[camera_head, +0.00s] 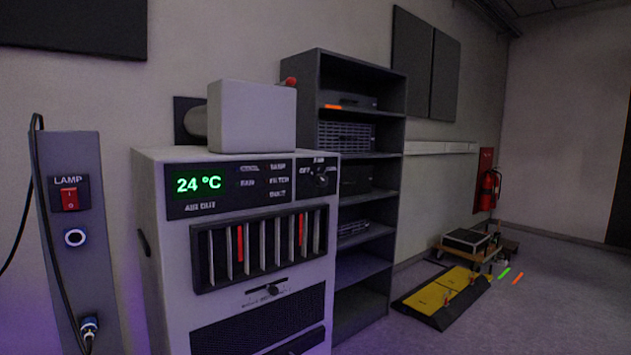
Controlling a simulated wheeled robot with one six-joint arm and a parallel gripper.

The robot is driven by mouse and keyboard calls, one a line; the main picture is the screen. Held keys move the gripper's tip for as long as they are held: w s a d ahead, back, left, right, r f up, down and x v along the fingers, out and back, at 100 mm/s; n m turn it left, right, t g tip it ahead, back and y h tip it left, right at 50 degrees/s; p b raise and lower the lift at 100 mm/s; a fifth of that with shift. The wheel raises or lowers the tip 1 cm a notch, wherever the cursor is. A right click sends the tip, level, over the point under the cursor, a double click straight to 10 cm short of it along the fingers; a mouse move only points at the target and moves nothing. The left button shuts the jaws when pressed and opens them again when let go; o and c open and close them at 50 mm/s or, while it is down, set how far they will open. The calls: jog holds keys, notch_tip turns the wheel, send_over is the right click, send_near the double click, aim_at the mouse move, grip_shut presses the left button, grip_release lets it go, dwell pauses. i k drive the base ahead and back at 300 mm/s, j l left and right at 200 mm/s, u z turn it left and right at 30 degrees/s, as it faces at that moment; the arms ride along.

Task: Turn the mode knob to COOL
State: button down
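The grey air unit (168,260) stands in the middle left. Its black panel has a green display (198,184) reading 24 °C. Beside the display are small labels, one of which seems to read COOL (249,169); they are too small to read surely. A dark round knob (321,180) sits at the panel's right end, with small labels around it. I cannot tell its pointer's direction or whether it is the mode knob. Below the panel is a vent with upright slats, some red, and a slider (272,290). My gripper is not in view.
A grey post (72,270) with a red LAMP switch (69,198) and a cable stands left. A grey box (252,117) tops the unit. A dark shelf (362,291) stands close right. A yellow-black ramp (440,298) and low cart lie farther right. Floor at front right is clear.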

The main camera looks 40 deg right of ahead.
aim_at(321, 179)
jog(key=i+l+z, duration=0.1)
jog(key=i+l, duration=0.15)
jog(key=i, duration=0.15)
jog(key=i+l, duration=0.25)
jog(key=i, duration=0.15)
jog(key=z, duration=0.05)
